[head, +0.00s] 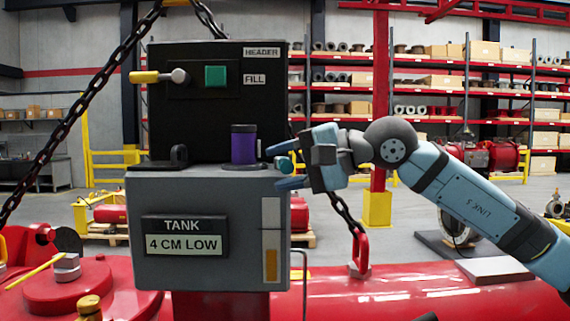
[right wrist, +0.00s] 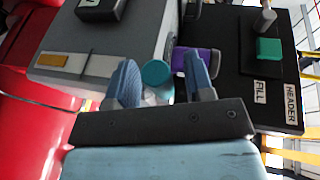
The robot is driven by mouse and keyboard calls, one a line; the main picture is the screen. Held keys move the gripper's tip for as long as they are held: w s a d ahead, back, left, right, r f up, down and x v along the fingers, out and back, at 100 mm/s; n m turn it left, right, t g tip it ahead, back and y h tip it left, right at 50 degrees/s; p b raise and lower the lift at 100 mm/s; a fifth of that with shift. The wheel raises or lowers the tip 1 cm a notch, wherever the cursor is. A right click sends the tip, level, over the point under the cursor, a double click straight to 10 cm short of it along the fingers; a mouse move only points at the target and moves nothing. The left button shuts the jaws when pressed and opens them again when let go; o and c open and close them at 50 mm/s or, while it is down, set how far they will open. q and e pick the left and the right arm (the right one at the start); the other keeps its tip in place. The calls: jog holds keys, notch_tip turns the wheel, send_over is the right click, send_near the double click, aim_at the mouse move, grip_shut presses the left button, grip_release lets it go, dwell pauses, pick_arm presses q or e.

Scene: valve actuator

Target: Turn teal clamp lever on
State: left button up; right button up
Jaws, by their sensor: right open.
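A round teal knob (head: 284,164), which looks like the end of the clamp lever, sticks out at the right side of the grey tank box (head: 155,270). My right gripper (head: 286,169) is open, with its blue fingers on either side of the knob. In the right wrist view the teal knob (right wrist: 157,72) sits between the two fingertips (right wrist: 161,75), with a pale part below it. I cannot tell whether either finger touches it. The rest of the lever is mostly hidden. My left gripper is not in view.
A black panel (head: 195,120) with a green square (head: 215,76) and a yellow-handled lever (head: 145,77) stands above the box. A purple cylinder (head: 244,145) stands close left of my gripper. Chains (head: 90,90) hang at left and behind. A red tank (head: 420,300) lies below.

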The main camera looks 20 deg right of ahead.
jog(key=shift+c, duration=0.2)
grip_shut()
